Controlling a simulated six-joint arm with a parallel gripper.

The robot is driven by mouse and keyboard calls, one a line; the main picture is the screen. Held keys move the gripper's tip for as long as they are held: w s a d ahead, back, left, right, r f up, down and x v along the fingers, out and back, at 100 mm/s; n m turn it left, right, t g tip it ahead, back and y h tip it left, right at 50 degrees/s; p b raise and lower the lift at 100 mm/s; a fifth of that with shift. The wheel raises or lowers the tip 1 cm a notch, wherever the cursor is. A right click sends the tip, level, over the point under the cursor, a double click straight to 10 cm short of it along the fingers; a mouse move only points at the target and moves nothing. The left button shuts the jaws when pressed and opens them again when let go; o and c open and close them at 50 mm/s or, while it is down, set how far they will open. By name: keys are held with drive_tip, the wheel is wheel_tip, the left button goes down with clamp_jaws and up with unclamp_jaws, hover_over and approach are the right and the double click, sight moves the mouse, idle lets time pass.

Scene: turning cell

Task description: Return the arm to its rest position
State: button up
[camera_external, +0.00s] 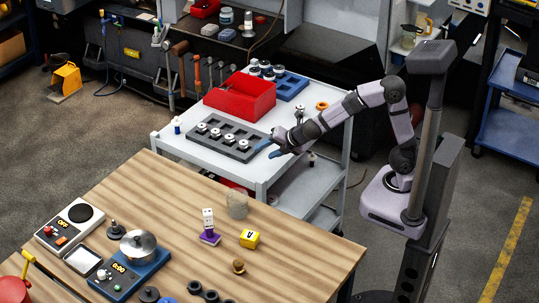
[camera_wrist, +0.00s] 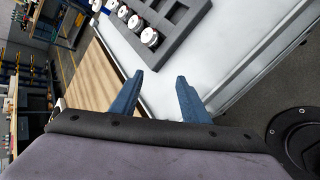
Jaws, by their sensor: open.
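My gripper (camera_external: 272,150) is open and empty, above the front right part of the white cart (camera_external: 176,146) in the external view. My arm reaches left from its base toward the cart. In the wrist view my gripper (camera_wrist: 158,95) shows two blue fingers well apart, with only white cart surface between them. A dark grey tray (camera_external: 247,131) with several white-topped round parts lies on the cart just left of the fingers. It also shows ahead of the fingers in the wrist view (camera_wrist: 178,41).
A red bin (camera_external: 240,96) and a blue tray (camera_external: 291,87) stand farther back on the cart. The air above my arm looks clear.

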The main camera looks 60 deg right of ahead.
drive_tip(key=s+d+f+m+g+h+p, duration=0.1)
drive_tip(key=s+d+m, duration=0.2)
drive_tip(key=d+m, duration=0.15)
drive_tip(key=s+d+f+m+g+h, duration=0.1)
drive_tip(key=s+d+m+g, duration=0.15)
drive_tip(key=d, duration=0.35)
drive_tip(key=s+d+f+m+g+y+p, duration=0.1)
drive_tip(key=s+d+f+m+g, duration=0.1)
drive_tip(key=s+m, duration=0.6)
drive_tip(key=s+d+f+m+g+y+p, duration=0.1)
drive_tip(key=s+d+m+g, duration=0.3)
drive_tip(key=s+m, duration=0.4)
drive_tip(key=s+p, duration=0.1)
drive_tip(key=s, duration=0.1)
drive_tip(key=shift+s+d+f+m+p, duration=0.3)
drive_tip(key=shift+s+d+f+m, duration=0.05)
drive_tip(key=shift+f+m, duration=0.05)
